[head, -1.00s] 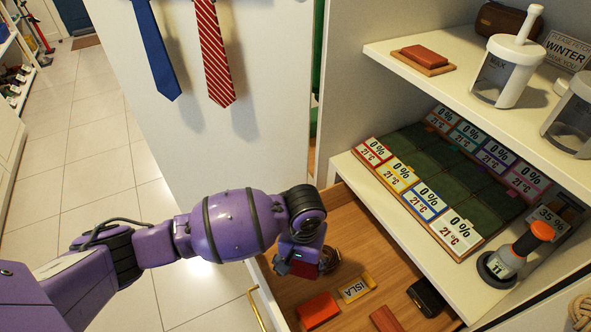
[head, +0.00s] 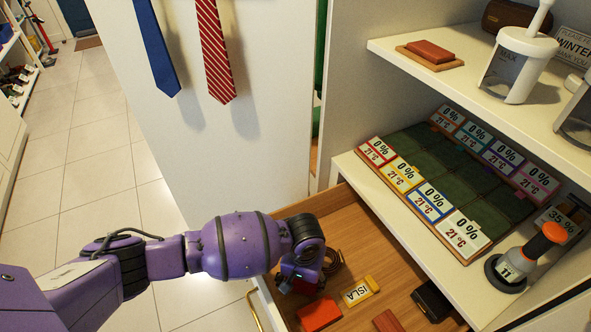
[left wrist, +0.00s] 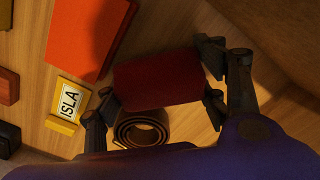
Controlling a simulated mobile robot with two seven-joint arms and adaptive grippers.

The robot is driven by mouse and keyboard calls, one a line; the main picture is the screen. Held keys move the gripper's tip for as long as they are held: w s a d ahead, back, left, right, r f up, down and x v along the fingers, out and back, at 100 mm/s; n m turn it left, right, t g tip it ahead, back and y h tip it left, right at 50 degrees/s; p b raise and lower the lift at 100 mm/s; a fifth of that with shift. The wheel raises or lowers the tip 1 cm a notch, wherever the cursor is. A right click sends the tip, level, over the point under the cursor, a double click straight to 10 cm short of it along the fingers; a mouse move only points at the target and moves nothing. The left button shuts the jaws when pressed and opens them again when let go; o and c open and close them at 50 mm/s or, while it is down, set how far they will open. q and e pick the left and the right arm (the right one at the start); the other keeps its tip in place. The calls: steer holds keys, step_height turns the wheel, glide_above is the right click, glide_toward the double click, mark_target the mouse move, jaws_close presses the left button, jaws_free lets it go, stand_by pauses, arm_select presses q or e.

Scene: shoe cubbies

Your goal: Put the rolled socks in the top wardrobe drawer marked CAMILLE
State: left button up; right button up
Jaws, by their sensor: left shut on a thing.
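My left gripper (head: 299,283) is inside an open wooden drawer (head: 345,218). In the left wrist view, its fingers (left wrist: 163,80) are shut on a dark red, block-like thing (left wrist: 157,79) with rounded corners. I cannot tell for sure whether this is the rolled socks. The held thing is mostly hidden behind the gripper in the head view. A yellow nameplate (head: 361,291) reading ISLA lies in this drawer; it also shows in the left wrist view (left wrist: 69,104). No CAMILLE mark can be read. My right gripper is not in view.
A coiled brown belt (left wrist: 141,128) lies close beside the held thing. An orange-red block (head: 318,314), a brown-red block (head: 388,321) and a black case (head: 433,300) lie in the drawer. A shelf (head: 345,163) with percent-marked cards overhangs the right side.

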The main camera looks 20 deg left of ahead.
arm_select(q)
steer(key=shift+w, duration=0.1)
steer(key=o, duration=1.1)
step_height(320, 180, up, 12)
steer(key=p, duration=0.2)
steer(key=shift+r+p, duration=0.1)
steer(key=shift+p, duration=0.3)
